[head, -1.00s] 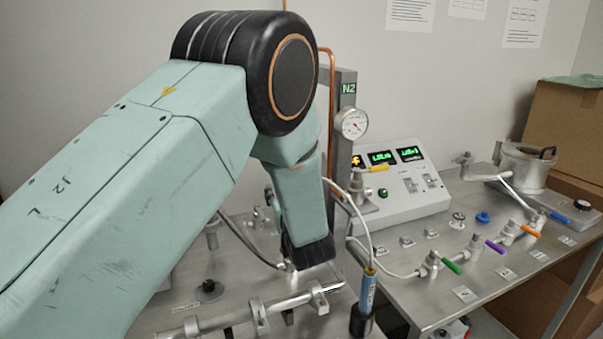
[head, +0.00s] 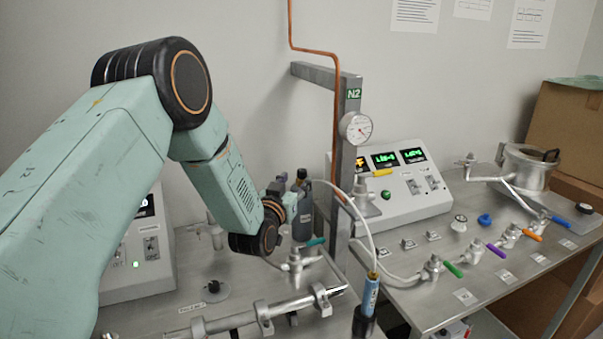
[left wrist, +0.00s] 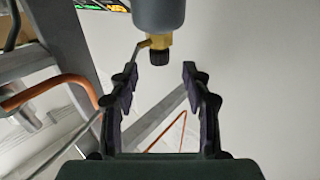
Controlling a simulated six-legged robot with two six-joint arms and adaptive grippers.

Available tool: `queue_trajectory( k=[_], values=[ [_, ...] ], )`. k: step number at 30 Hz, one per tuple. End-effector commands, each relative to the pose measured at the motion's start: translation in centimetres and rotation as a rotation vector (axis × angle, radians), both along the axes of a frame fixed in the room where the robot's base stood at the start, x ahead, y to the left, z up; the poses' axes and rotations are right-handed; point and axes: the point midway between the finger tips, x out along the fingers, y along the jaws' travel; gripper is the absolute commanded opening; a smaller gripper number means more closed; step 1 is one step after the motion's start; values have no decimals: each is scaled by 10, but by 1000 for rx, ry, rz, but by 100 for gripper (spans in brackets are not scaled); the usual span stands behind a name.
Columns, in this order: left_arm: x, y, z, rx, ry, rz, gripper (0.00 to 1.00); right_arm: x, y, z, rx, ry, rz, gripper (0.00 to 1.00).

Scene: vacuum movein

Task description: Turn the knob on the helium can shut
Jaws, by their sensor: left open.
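The helium can (head: 303,222) is a dark grey cylinder standing behind the near bench's pipework in the head view, partly hidden by my left arm. In the left wrist view, the can (left wrist: 158,14) shows at the top, with a brass valve and a dark knob (left wrist: 159,58) at its end. My left gripper (left wrist: 160,75) is open and empty. Its fingertips lie on either side of the knob in that view, with gaps on both sides; whether they are level with it in depth is unclear. In the head view the gripper (head: 288,187) is small, beside the can's top. My right gripper is out of view.
A grey post (head: 347,150) with a gauge (head: 356,128) and copper pipe stands just right of the can. A teal-handled valve (head: 296,262) and a clamped pipe (head: 285,308) lie in front. A blue cylinder (head: 369,294) hangs on a white hose. A control box (head: 140,255) stands left.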

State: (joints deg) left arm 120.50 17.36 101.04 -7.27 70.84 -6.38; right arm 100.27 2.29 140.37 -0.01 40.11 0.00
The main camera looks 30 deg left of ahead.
Motion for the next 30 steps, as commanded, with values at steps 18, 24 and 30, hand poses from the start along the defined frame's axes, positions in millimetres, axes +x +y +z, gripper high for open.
queue_trajectory(
  k=[18,24,30],
  values=[
    [58,9,-1,0,2,2,48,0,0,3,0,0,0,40],
    [59,9,0,-1,2,2,48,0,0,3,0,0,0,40],
    [59,9,0,0,1,2,36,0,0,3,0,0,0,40]
  ],
)
